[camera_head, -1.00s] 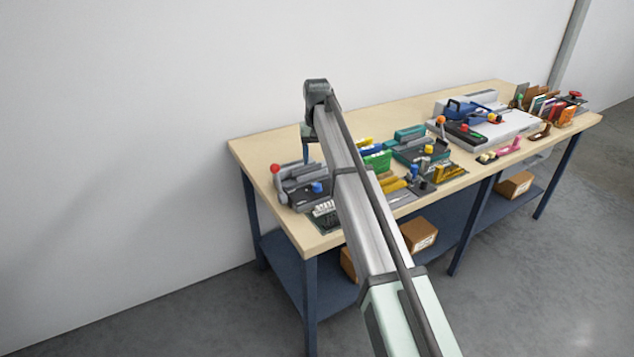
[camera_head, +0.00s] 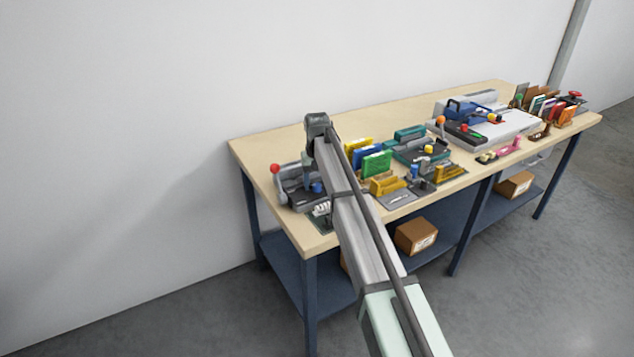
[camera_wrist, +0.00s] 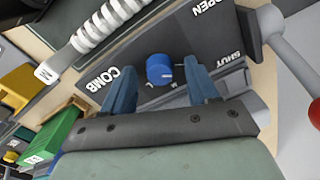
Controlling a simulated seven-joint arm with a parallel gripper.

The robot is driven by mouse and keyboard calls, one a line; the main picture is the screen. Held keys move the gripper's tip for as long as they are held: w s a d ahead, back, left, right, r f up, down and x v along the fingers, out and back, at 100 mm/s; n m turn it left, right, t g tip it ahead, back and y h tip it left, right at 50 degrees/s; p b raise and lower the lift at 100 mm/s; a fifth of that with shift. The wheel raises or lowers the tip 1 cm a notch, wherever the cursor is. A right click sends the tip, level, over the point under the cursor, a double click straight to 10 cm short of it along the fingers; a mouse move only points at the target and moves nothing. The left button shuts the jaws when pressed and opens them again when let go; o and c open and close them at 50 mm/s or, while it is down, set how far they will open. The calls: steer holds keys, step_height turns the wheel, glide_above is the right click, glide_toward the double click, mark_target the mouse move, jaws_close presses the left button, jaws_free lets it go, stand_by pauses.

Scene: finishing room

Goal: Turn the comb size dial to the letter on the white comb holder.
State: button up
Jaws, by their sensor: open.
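The blue comb size dial (camera_wrist: 159,68) sits on the dark panel of the punch (camera_wrist: 140,45), beside the word COMB. It also shows in the head view (camera_head: 317,188). A pale mark shows on its top; small letters at its edge are partly covered and unclear. The white comb (camera_wrist: 108,18) lies in its holder, whose white end label (camera_wrist: 47,73) bears a small dark letter, M or W. It shows in the head view too (camera_head: 321,209). My gripper (camera_wrist: 160,76) is open; its blue fingers appear on either side of the dial. Contact cannot be told.
A lever with a red knob (camera_head: 275,168) stands at the punch's left end. Green (camera_head: 377,163), blue and yellow upright stacks stand to its right. More machines (camera_head: 423,150) fill the table further right. The table's back left (camera_head: 262,148) is clear.

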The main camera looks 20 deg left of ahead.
steer(key=shift+c, duration=0.2)
steer(key=c, duration=1)
steer(key=m, duration=0.5)
steer(key=shift+m, duration=0.4)
steer(key=m, duration=0.5)
steer(key=shift+m, duration=0.7)
steer(key=o, duration=1)
